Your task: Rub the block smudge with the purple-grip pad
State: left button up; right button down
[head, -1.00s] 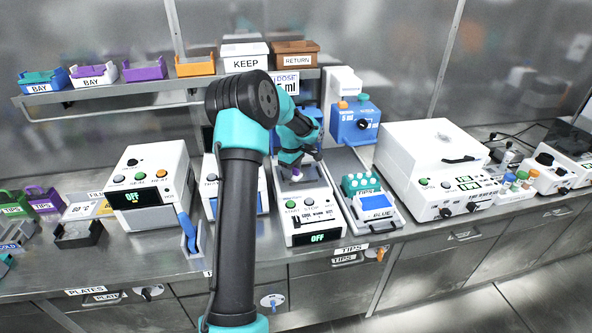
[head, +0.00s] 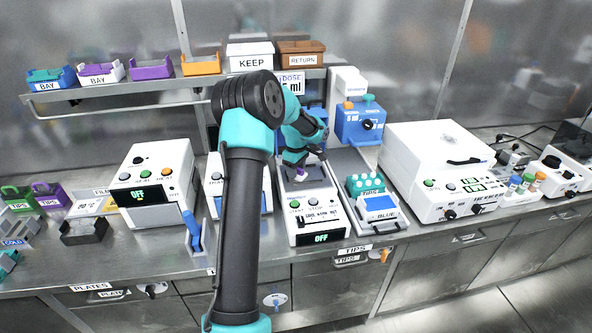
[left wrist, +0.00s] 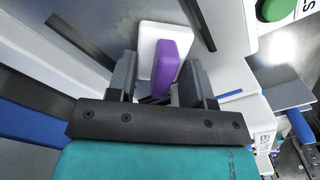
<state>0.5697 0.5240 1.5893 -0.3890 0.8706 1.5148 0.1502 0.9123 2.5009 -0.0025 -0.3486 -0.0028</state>
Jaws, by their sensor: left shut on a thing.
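The purple-grip pad shows in the left wrist view as a white pad (left wrist: 148,40) with an upright purple grip (left wrist: 170,62). My left gripper (left wrist: 160,80) is shut on the purple grip. In the head view my left gripper (head: 300,164) is over the grey top of the white heater unit (head: 305,215), which has start and stop buttons and an OFF display. The pad is at or just above that grey block top; I cannot tell if it touches. I cannot make out the smudge. My right gripper is not in view.
A white unit (head: 150,185) with an OFF display stands at left. A tip rack with teal caps (head: 366,184) and a blue dispenser (head: 360,124) stand to the right. A large white lidded machine (head: 430,165) is farther right. A shelf (head: 130,98) with bins runs behind.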

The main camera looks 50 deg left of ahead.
aim_at(310, 174)
pick_arm(q)
jog(key=shift+w+d, duration=0.5)
jog(key=shift+w, duration=0.25)
jog(key=shift+w, duration=0.1)
jog(key=shift+w+d+r, duration=0.1)
jog(key=shift+w+d, duration=0.35)
jog(key=shift+w, duration=0.35)
jog(key=shift+w+d, duration=0.4)
jog(key=shift+w, duration=0.4)
jog(key=shift+s, duration=0.1)
jog(key=shift+s+a+f, duration=0.1)
jog(key=shift+s+a, duration=0.3)
jog(key=shift+s, duration=0.35)
jog(key=shift+s+a+f, duration=0.1)
jog(key=shift+s+a, duration=0.3)
jog(key=shift+s, duration=0.35)
